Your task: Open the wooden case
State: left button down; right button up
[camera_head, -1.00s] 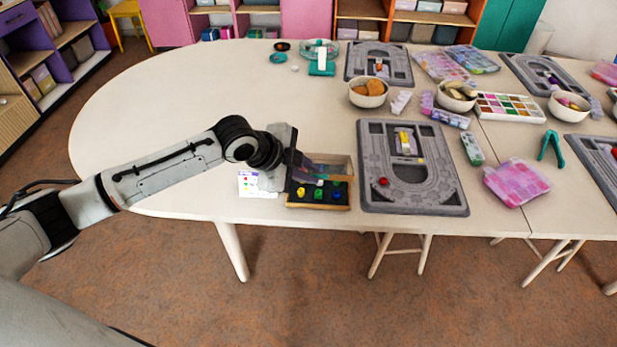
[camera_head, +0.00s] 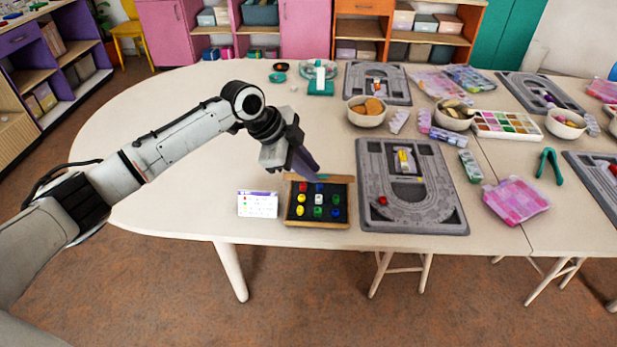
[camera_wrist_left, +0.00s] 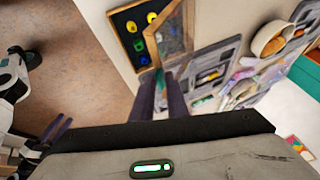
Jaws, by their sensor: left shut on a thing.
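The wooden case (camera_head: 318,224) stands near the table's front edge, with several coloured beads on its dark inside. Its framed clear lid (camera_wrist_left: 174,32) is raised on the right side of the case in the left wrist view, and looks nearly edge-on along the back in the head view. My left gripper (camera_head: 312,171) is behind the case, shut on the lid's teal tab, which shows between the fingers in the left wrist view (camera_wrist_left: 160,80). Two small dark prongs at the left of that view may be my right gripper; their state is unclear.
A printed card (camera_head: 258,204) lies left of the case. A grey bead board (camera_head: 440,200) lies close on the right, with a red bead on it. Bowls (camera_head: 366,118), bead boxes and a second board are farther back. The table's left part is clear.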

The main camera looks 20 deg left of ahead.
pick_arm(q)
jog(key=shift+w+a+r+g, duration=0.15)
jog(key=shift+w+g, duration=0.1)
jog(key=shift+g, duration=0.05)
jog(key=shift+w+a+r+g, duration=0.15)
jog(key=shift+w+r+g, duration=0.15)
jog(key=shift+w+r, duration=0.3)
jog(key=shift+w+a+r+g+b, duration=0.15)
jog(key=shift+w+g+b, duration=0.25)
jog(key=shift+w, duration=0.3)
jog(key=shift+w+a+r+n+g+h, duration=0.1)
jog(key=shift+w+r+n+g+h, duration=0.15)
jog(key=shift+r+n+g+h, duration=0.05)
